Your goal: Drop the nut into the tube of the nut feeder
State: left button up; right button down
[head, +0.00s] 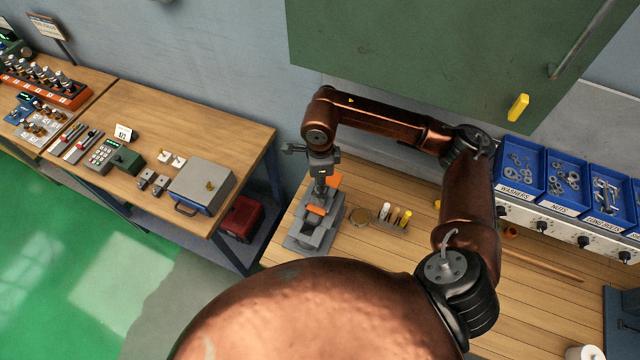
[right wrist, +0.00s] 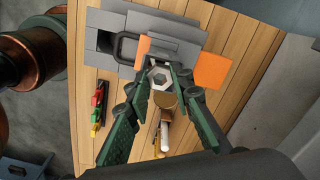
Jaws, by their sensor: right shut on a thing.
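The nut (right wrist: 159,77) is a pale grey hexagonal ring between the fingertips of my right gripper (right wrist: 166,72) in the right wrist view. That gripper is shut on it. In the head view the right gripper (head: 321,178) points down over the nut feeder (head: 312,236), a grey device with orange parts on the wooden bench. The feeder also shows in the right wrist view (right wrist: 172,28), with orange pieces beside the fingertips. I cannot make out the tube's mouth, and the nut is too small to see in the head view. My left gripper is not in view.
A small round disc (head: 360,216) and a holder with white and yellow sticks (head: 395,215) stand right of the feeder. Blue bins (head: 521,166) of washers, nuts and bolts line the bench's back right. A green cabinet (head: 430,50) hangs above. The bench's front middle is clear.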

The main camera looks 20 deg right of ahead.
jog(key=shift+f+b, duration=0.1)
jog(key=shift+b, duration=0.35)
dwell(0.8)
dwell(0.4)
jog(key=c, duration=2.2)
grip_release()
jog(key=o, duration=0.3)
jog(key=o, duration=0.6)
jog(key=shift+o, duration=1)
